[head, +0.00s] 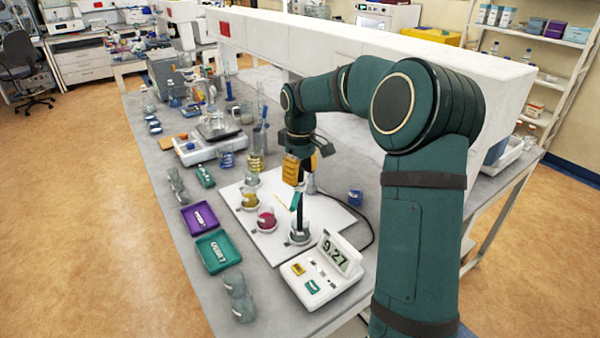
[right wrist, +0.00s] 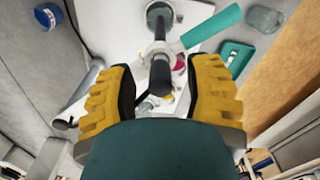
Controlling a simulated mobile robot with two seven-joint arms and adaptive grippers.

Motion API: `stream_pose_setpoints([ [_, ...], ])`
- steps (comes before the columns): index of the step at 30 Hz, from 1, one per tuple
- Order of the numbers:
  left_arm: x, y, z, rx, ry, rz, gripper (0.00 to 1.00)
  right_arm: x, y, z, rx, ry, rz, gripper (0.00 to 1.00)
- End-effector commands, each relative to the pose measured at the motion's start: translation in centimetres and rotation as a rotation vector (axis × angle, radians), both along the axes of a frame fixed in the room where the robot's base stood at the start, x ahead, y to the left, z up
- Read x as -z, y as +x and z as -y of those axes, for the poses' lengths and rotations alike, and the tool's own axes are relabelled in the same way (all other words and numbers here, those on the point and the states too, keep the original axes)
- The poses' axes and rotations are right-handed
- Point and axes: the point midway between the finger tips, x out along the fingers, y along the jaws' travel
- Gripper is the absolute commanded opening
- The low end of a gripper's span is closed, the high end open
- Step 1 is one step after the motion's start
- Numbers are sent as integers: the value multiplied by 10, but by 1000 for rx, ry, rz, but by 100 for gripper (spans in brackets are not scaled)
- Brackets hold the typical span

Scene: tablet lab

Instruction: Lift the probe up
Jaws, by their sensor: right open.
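The probe (head: 300,212) is a slim dark rod standing upright with its lower end in a glass beaker (head: 299,238) of grey-green liquid. In the right wrist view the probe (right wrist: 160,72) runs between my fingers towards the beaker (right wrist: 163,12). My right gripper (head: 300,172) has yellow finger pads and is above the beaker, around the upper part of the probe. In the right wrist view the right gripper (right wrist: 157,80) is open, with a gap visible on both sides of the probe. A teal bar (right wrist: 212,27) sticks out beside the probe. My left gripper is not in view.
A meter (head: 320,280) reading 9.27 stands in front of the beaker. Beakers of pink (head: 267,221) and yellow (head: 250,201) liquid stand close on the left on a white board (head: 335,215). Purple (head: 200,218) and green (head: 218,252) trays lie further left. A blue-capped jar (head: 355,197) is at right.

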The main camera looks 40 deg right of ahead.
Motion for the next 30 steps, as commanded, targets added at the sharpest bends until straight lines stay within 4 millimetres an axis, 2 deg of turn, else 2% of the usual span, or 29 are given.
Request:
stream_pose_setpoints([
  [3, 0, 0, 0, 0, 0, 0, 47, 0, 0, 0, 0, 0, 0, 50],
  [7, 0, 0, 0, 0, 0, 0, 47, 0, 0, 0, 0, 0, 0, 4],
  [8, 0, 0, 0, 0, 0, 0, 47, 0, 0, 0, 0, 0, 0, 0],
  [20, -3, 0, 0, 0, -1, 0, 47, -4, 0, 0, -1, 1, -1, 0],
  [26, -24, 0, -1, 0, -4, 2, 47, -26, 0, 0, -1, 0, 0, 0],
  [30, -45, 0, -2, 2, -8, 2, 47, -50, 1, -1, -2, 0, 1, 0],
])
